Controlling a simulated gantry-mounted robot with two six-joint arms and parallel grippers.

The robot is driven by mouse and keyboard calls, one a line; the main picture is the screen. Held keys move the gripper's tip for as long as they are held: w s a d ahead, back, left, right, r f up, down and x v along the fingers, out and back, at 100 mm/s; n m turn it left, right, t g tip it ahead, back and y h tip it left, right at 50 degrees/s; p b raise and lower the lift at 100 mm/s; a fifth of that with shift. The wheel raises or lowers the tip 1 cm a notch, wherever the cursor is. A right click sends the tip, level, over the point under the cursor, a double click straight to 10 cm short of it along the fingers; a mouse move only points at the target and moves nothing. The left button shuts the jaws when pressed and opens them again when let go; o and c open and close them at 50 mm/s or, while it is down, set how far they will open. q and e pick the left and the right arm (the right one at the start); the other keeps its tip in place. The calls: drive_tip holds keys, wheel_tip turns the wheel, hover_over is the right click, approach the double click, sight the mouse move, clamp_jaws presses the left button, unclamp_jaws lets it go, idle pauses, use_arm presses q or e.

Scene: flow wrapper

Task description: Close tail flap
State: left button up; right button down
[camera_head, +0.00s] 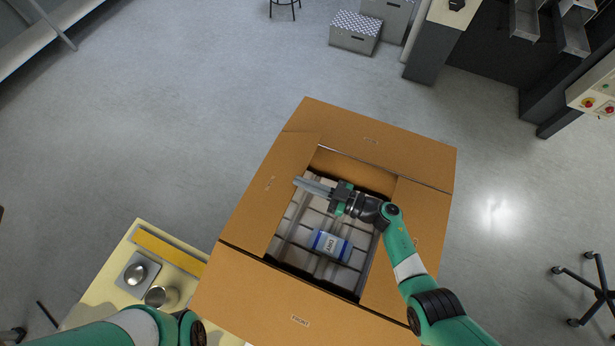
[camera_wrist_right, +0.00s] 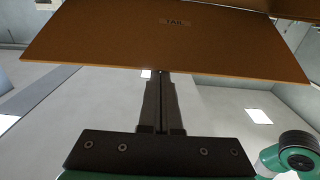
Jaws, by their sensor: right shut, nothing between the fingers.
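The tail flap (camera_wrist_right: 165,45), brown cardboard with a TAIL label, fills the upper part of the right wrist view. Its lower edge is just above the tips of my right gripper (camera_wrist_right: 161,78); whether they touch I cannot tell.
Inside the carton are white packs in rows and a blue-and-white pack (camera_head: 331,246). A pale yellow table (camera_head: 113,285) with round metal items is at the lower left. A wheeled chair base (camera_head: 590,283) is at the far right. Open floor surrounds the carton's far side.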

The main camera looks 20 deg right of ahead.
use_arm(q)
drive_tip(key=shift+d+f+b, duration=0.1)
drive_tip(key=shift+f+b, duration=0.8)
drive_tip(key=shift+f, duration=0.35)
use_arm(e)
drive_tip(key=shift+s+d+f, duration=0.2)
drive_tip(key=shift+f, duration=0.5)
drive_tip(key=shift+s+d+f, duration=0.15)
drive_tip(key=shift+d+f, duration=0.05)
drive_tip(key=shift+f, duration=0.45)
drive_tip(key=shift+s+d+f, duration=0.2)
drive_tip(key=shift+f, duration=0.5)
